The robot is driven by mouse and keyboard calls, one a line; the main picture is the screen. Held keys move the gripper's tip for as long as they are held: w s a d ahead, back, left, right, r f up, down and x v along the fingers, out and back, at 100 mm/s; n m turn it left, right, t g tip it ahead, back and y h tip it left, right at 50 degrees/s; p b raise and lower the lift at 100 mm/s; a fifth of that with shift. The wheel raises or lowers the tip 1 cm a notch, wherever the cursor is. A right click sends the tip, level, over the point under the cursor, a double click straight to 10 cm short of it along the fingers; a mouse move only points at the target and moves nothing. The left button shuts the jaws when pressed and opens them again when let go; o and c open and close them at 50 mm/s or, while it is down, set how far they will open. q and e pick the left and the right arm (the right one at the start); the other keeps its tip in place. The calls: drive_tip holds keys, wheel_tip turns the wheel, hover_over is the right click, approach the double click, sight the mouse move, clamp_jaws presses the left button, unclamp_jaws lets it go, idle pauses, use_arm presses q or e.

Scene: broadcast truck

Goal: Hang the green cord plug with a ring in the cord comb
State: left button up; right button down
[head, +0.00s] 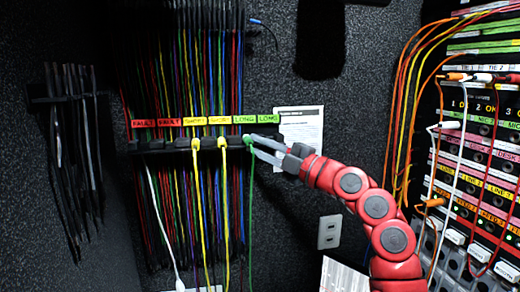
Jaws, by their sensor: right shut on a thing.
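The green cord plug (249,141) is at the cord comb (165,145), below the green "LONG" labels, with its green cord (251,210) hanging straight down. My right gripper (262,147) reaches in from the right and is shut on the green plug. The plug is at the comb's front edge; I cannot tell whether it sits in a slot. Its ring is too small to make out. Two yellow cord plugs (222,142) hang in the comb to the left of it. My left gripper is not in view.
Many colored cords hang behind the comb. A patch panel (480,150) with plugged cords stands at the right. A white notice (302,130) and an outlet plate (329,232) are on the dark wall. Black cords hang on a rack (65,97) at the left.

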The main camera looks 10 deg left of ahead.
drive_tip(key=shift+f+b, duration=0.1)
drive_tip(key=shift+b, duration=0.3)
idle(0.3)
unclamp_jaws()
idle(0.6)
idle(0.4)
drive_tip(key=shift+s+d+b, duration=0.3)
drive_tip(key=shift+s+b, duration=0.15)
drive_tip(key=shift+s, duration=0.25)
drive_tip(key=shift+s+d+b, duration=0.3)
drive_tip(key=shift+s+b, duration=0.15)
drive_tip(key=shift+s, duration=0.25)
